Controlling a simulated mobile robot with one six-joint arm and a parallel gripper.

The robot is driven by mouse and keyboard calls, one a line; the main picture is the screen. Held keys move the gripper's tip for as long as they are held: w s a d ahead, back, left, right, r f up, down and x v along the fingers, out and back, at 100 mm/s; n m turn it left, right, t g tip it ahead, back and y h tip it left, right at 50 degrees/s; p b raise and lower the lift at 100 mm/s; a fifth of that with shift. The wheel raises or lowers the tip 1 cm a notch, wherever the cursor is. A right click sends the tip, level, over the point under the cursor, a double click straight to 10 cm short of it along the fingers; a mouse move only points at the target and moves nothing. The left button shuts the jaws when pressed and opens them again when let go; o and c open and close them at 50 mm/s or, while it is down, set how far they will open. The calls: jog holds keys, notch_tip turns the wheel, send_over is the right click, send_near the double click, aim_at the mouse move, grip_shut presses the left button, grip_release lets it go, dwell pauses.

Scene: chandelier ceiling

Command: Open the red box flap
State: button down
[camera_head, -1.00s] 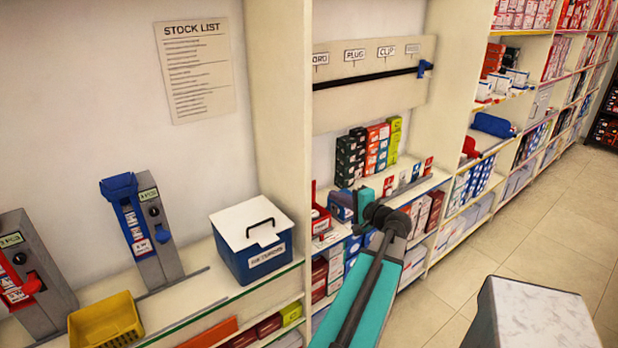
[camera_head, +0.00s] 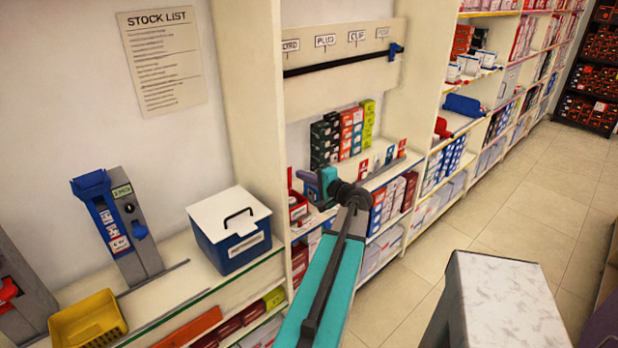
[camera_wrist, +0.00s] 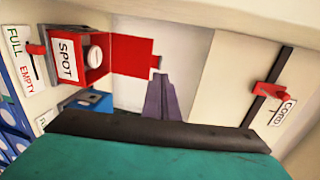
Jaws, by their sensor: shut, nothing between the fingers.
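In the wrist view, the red box (camera_wrist: 96,52) has a white label reading SPOT, and a pale round thing shows inside its opening. A flat red flap (camera_wrist: 130,55) stands out to the right from the box, swung away from the opening. My gripper (camera_wrist: 160,78) is shut and empty, its purple fingers just below the flap's notched right end. I cannot tell whether they touch it. In the head view, the red box (camera_head: 297,206) is on the shelf at the left of my gripper (camera_head: 308,184), partly hidden.
A blue box (camera_wrist: 97,101) sits beside the red one. A red slider with a CORD label (camera_wrist: 284,113) is at the right of the wrist view. In the head view, a blue bin with a white lid (camera_head: 233,230) stands left of my arm.

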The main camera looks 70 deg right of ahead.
jog(key=p+x, duration=0.3)
jog(key=x, duration=0.6)
jog(key=shift+p, duration=0.35)
jog(key=w+b, duration=0.1)
jog(key=b, duration=0.1)
jog(key=w+d+b, duration=0.1)
jog(key=b, duration=0.1)
jog(key=shift+w+d+r+b, duration=0.3)
jog(key=shift+d+r+b, duration=0.05)
jog(key=shift+r+b, duration=0.05)
dwell(0.4)
jog(key=shift+s+a, duration=0.1)
jog(key=shift+a, duration=0.05)
